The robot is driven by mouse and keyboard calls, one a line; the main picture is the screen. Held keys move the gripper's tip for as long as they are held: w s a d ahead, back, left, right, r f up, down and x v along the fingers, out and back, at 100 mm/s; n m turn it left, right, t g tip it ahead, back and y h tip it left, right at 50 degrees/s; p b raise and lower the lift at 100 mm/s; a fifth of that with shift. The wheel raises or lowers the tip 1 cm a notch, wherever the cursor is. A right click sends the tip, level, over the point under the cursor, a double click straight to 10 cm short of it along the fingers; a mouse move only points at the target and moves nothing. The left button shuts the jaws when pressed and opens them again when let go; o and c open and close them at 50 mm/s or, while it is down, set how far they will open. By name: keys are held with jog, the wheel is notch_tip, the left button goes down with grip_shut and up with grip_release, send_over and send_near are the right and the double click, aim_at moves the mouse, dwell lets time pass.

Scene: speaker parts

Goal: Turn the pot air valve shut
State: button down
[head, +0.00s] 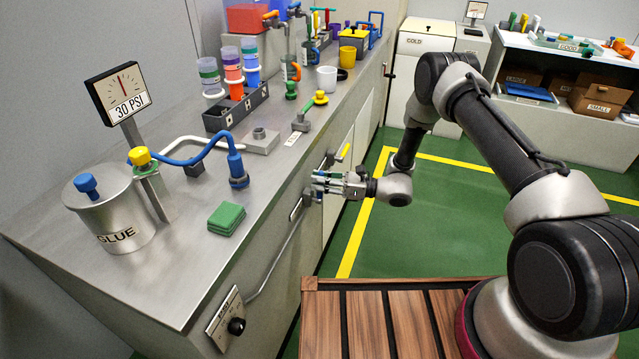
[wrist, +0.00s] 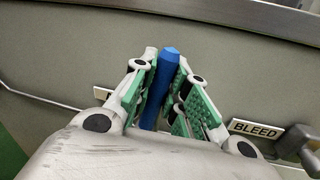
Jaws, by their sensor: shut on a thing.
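My gripper (head: 328,183) is at the front face of the steel counter, below its edge. In the wrist view its green-padded fingers (wrist: 166,72) are closed on both sides of a blue valve handle (wrist: 168,62), which points up and slightly right. A label behind the left finger is mostly hidden, so I cannot read it. The valve body is hidden behind my gripper. The glue pot (head: 110,214) stands on the counter, with a gauge (head: 122,94) marked 30 PSI, its needle near upright.
A label reading BLEED (wrist: 255,130) and a grey valve part sit to the right in the wrist view. A yellow handle (head: 343,152) shows just beyond my gripper. A pipe (head: 278,262) runs down the counter front to a knob plate (head: 231,320). The green floor beside the counter is clear.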

jog(key=w+m, duration=0.1)
jog(key=m, duration=0.2)
jog(key=w+d+f+m, duration=0.1)
jog(key=shift+w+m+t+y, duration=0.3)
jog(key=shift+y, duration=0.1)
jog(key=w+f+m+t, duration=0.1)
jog(key=m, duration=0.2)
jog(key=w+f+m, duration=0.1)
jog(key=f+m, duration=0.1)
jog(key=m, duration=0.2)
jog(key=w+d+f+m+t, duration=0.1)
jog(key=m, duration=0.2)
jog(key=shift+f+t, duration=0.2)
jog(key=shift+t, duration=0.1)
jog(key=shift+w+f+m+t, duration=0.1)
jog(key=shift+f+m+t, duration=0.25)
jog(key=shift+m, duration=0.6)
jog(key=shift+f+m+t, duration=0.15)
jog(key=shift+f+m, duration=0.4)
jog(key=shift+m, duration=0.4)
jog(key=c, duration=1.4)
grip_release()
jog(key=shift+d, duration=0.1)
